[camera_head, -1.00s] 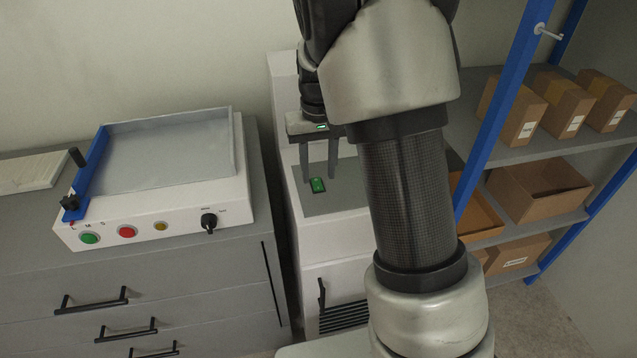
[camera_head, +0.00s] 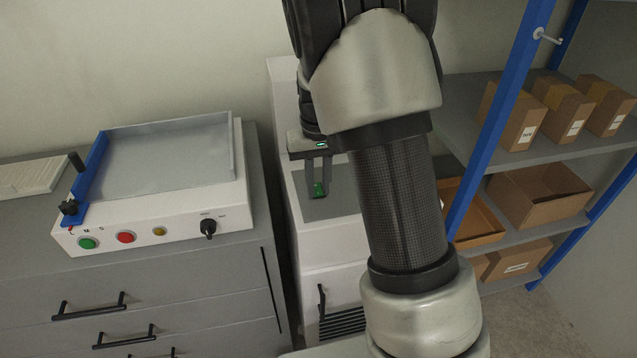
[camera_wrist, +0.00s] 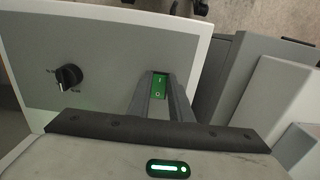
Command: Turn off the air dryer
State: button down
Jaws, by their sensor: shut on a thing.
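The air dryer appears to be the white cabinet (camera_head: 288,152) with a grey top panel (camera_head: 347,198) in the middle of the head view. A green rocker switch (camera_head: 319,191) is set in that panel. The switch also shows in the wrist view (camera_wrist: 160,88), with a mark at each end. My gripper (camera_head: 319,184) points down, its fingertips at the switch, one on each side. In the wrist view my gripper (camera_wrist: 160,82) is closed to a narrow gap, with the green switch showing in it. The fingers partly hide the switch.
A black knob (camera_wrist: 68,77) is on the grey panel in the wrist view. Left of the cabinet, a white box former (camera_head: 180,226) with buttons stands on grey drawers (camera_head: 200,310). A blue-framed shelf (camera_head: 497,125) with cardboard boxes stands right. My arm hides part of the cabinet.

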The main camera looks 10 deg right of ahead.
jog(key=p, duration=0.1)
jog(key=r+g+p, duration=0.1)
jog(key=p, duration=0.1)
jog(key=shift+w, duration=0.25)
jog(key=shift+w+f+g+p, duration=0.2)
jog(key=shift+g+p, duration=0.5)
jog(key=shift+p, duration=0.4)
jog(key=shift+f, duration=0.1)
jog(key=c, duration=1.6)
grip_release()
jog(key=p+v, duration=0.1)
jog(key=v, duration=0.4)
jog(key=p+v, duration=0.1)
jog(key=v, duration=0.5)
jog(key=p+v, duration=0.1)
jog(key=v, duration=0.5)
jog(key=shift+w, duration=0.35)
